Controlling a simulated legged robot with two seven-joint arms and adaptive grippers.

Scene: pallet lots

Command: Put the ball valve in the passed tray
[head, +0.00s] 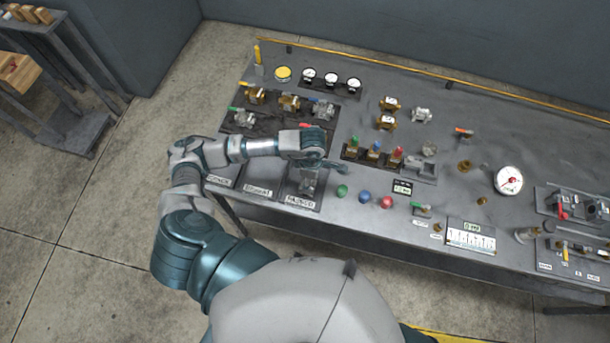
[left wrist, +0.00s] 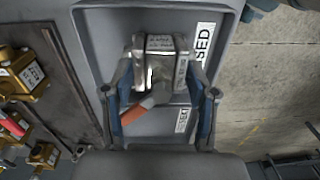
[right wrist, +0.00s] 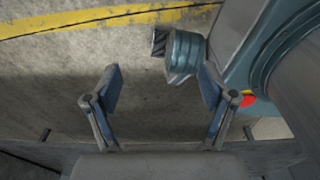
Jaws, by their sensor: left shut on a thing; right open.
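The ball valve (left wrist: 160,60), a silver body with an orange-red lever, is between the fingers of my left gripper (left wrist: 158,78). My left gripper is shut on it, over the grey passed tray (left wrist: 107,22). In the head view the valve (head: 309,184) shows below my left gripper (head: 322,166), within the outline of the passed tray (head: 300,202). I cannot tell whether the valve touches the tray floor. My right gripper (right wrist: 160,74) is open and empty above the concrete floor; it is not in the head view.
Two more labelled trays stand left of the passed tray. A dark mat (head: 268,132) with several valves lies behind them. Coloured knobs, including a green one (head: 342,191), sit right of the passed tray. The bench's front edge is close to the trays.

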